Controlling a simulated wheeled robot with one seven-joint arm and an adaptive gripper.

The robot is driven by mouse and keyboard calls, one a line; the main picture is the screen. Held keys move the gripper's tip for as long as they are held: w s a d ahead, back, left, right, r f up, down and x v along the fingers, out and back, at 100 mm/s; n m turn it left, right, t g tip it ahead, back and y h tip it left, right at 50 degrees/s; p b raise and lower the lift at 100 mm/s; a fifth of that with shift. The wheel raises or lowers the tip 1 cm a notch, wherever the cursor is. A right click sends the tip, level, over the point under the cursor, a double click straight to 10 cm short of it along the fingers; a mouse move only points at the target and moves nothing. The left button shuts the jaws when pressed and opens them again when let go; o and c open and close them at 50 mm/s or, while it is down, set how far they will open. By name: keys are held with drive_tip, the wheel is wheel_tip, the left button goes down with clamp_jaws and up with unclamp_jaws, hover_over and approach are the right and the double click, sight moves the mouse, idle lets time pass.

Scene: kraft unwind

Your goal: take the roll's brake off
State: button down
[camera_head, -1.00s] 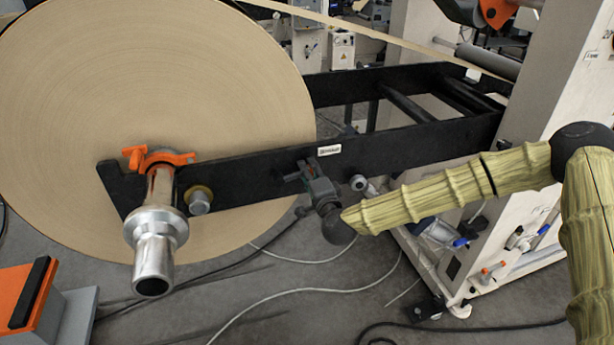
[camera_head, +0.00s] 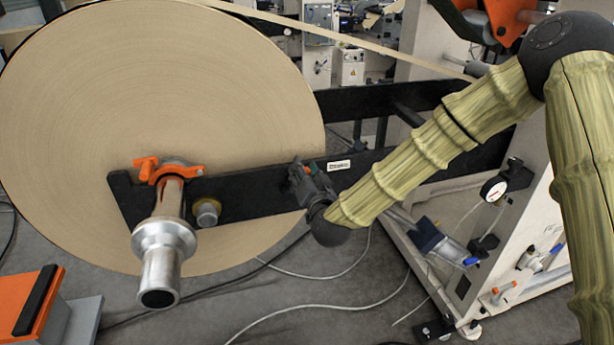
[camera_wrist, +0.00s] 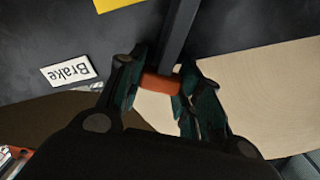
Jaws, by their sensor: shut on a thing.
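The brake lever is a dark bar (camera_wrist: 181,35) with an orange-red grip (camera_wrist: 160,86) at its end, seen in the wrist view. My gripper (camera_wrist: 162,95) is shut on this grip, with one green-black finger on each side. A white "Brake" label (camera_wrist: 68,73) is on the black beam to the left of the lever. In the head view my gripper (camera_head: 300,176) is at the black beam, just left of the small white label (camera_head: 339,165); a bit of orange shows at its fingers, and the lever is mostly hidden. The large kraft roll (camera_head: 160,110) stands behind the beam.
The roll's metal shaft (camera_head: 165,245) sticks out toward me, with an orange clamp (camera_head: 165,170) around it. A pressure gauge (camera_head: 494,189) is on the machine at right. An orange-grey block (camera_head: 40,305) stands at lower left. Hoses lie on the floor.

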drive_tip(key=shift+s+a+r+n, duration=0.25)
drive_tip(key=shift+a+r+n, duration=0.15)
drive_tip(key=shift+a+n, duration=0.45)
drive_tip(key=shift+d+n, duration=0.1)
drive_tip(key=shift+n, duration=0.15)
drive_tip(key=c, duration=1)
unclamp_jaws()
drive_tip(key=shift+s, duration=0.1)
drive_tip(key=shift+o, duration=0.2)
drive_tip(key=v, duration=1.2)
